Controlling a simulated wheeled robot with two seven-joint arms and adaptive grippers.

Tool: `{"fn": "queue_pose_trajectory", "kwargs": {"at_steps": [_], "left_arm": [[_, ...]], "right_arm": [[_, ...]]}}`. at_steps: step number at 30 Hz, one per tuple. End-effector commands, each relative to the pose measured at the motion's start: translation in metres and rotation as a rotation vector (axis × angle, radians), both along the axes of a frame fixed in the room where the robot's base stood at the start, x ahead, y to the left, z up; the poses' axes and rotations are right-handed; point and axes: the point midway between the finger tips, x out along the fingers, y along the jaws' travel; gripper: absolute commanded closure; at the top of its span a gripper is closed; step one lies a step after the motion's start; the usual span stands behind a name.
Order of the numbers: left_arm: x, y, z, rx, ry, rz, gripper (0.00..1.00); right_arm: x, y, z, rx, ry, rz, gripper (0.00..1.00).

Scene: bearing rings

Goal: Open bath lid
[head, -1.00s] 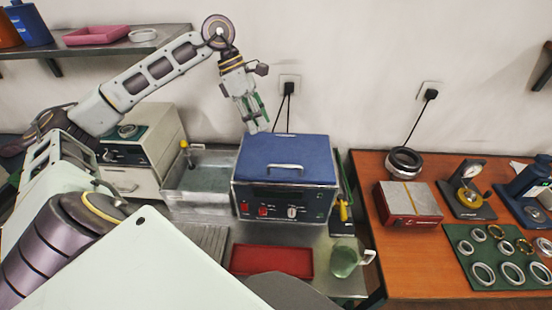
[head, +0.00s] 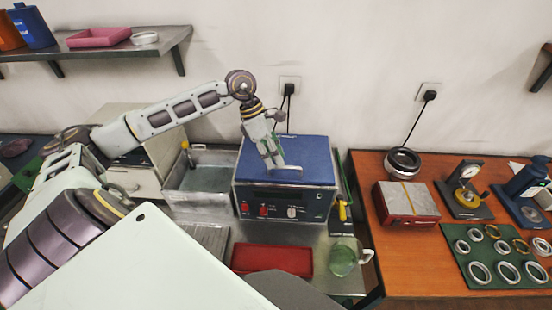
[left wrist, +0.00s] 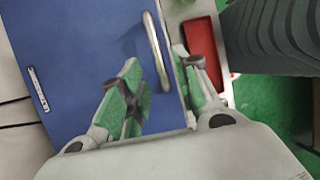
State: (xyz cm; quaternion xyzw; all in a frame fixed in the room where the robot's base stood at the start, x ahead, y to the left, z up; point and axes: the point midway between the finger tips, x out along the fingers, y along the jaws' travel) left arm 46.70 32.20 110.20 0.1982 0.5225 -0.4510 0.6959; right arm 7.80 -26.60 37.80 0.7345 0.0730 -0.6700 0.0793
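The bath (head: 275,205) is a box with a dark front panel and knobs, standing on the metal bench. Its blue lid (head: 310,152) is down, with a silver bar handle (head: 287,168) near its front edge. My left gripper (head: 274,164) points down over the lid at the handle's left part. In the left wrist view the handle (left wrist: 153,42) lies between the two green-padded fingers of the gripper (left wrist: 160,65), which stand apart on either side of it. Whether a finger touches the handle cannot be told. My right gripper is not in view.
An open metal tank (head: 205,178) stands left of the bath. A red tray (head: 272,260) and a glass jug (head: 343,258) are in front. A yellow-handled tool (head: 342,210) lies at the right. The wooden table (head: 400,265) holds gauges, a boxed block and bearing rings.

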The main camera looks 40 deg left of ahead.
Motion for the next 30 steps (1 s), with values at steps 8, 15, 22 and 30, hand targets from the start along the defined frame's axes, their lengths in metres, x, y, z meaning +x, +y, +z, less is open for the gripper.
{"fn": "queue_pose_trajectory", "kwargs": {"at_steps": [8, 15, 22, 30], "left_arm": [[0.001, -0.008, -0.016, 0.000, 0.000, 0.000, 0.68], [0.001, -0.008, -0.018, 0.001, -0.001, 0.000, 0.68], [0.001, -0.008, -0.018, 0.000, 0.000, 0.000, 0.86], [0.001, -0.008, -0.018, 0.001, 0.000, 0.001, 1.00]], "right_arm": [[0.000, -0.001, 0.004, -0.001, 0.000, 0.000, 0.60], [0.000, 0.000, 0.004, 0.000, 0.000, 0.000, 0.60], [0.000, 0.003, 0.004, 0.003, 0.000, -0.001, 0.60], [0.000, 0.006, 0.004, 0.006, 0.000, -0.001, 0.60]]}}
